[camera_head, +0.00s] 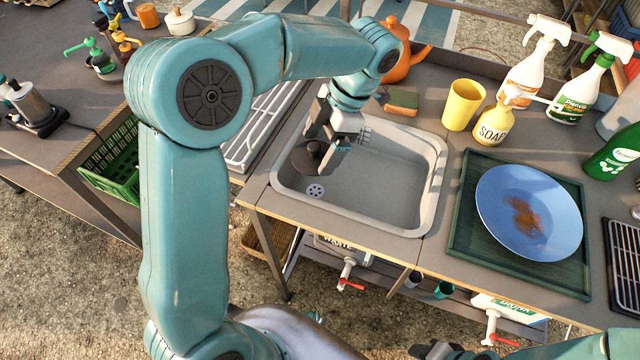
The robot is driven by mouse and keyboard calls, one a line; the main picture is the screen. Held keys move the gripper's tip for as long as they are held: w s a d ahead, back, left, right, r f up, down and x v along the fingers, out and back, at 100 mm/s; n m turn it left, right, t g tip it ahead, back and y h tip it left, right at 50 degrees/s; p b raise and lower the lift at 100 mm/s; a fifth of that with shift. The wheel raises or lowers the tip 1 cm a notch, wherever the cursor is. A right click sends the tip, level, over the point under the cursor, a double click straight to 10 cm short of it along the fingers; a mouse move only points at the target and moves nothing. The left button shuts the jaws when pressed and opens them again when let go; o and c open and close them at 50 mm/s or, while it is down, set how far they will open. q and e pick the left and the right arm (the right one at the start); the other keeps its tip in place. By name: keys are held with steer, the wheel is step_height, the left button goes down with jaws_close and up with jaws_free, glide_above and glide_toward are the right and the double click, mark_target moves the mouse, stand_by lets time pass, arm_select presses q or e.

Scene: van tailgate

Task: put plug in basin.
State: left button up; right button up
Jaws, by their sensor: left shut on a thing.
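The grey basin (400,215) is set into the worktop in the middle of the camera_head view. A round drain with holes (316,190) shows in its floor at the left. My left gripper (326,150) reaches over the basin's left part and is shut on the plug (307,157), a dark round disc. The plug shows just above the drain in the picture. Its exact height over the basin floor is hard to tell. My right gripper (436,350) is partly in view at the bottom edge, away from the basin; its jaws are unclear.
A yellow cup (462,105), soap bottle (491,122) and spray bottles (579,85) stand behind the basin at the right. A sponge (402,101) and orange kettle (400,65) are behind it. A blue plate (556,230) lies on a green tray (462,235) at the right.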

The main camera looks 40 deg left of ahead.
mark_target(315, 191)
arm_select(q)
step_height(315, 191, down, 12)
steer(key=shift+f+b, duration=0.1)
steer(key=shift+b, duration=0.25)
steer(key=o, duration=0.6)
steer(key=shift+o, duration=0.7)
steer(key=shift+r, duration=0.3)
steer(key=p+v, duration=0.1)
steer(key=v, duration=1)
steer(key=shift+r, duration=0.35)
steer(key=shift+w+d, duration=0.1)
steer(key=shift+w, duration=0.05)
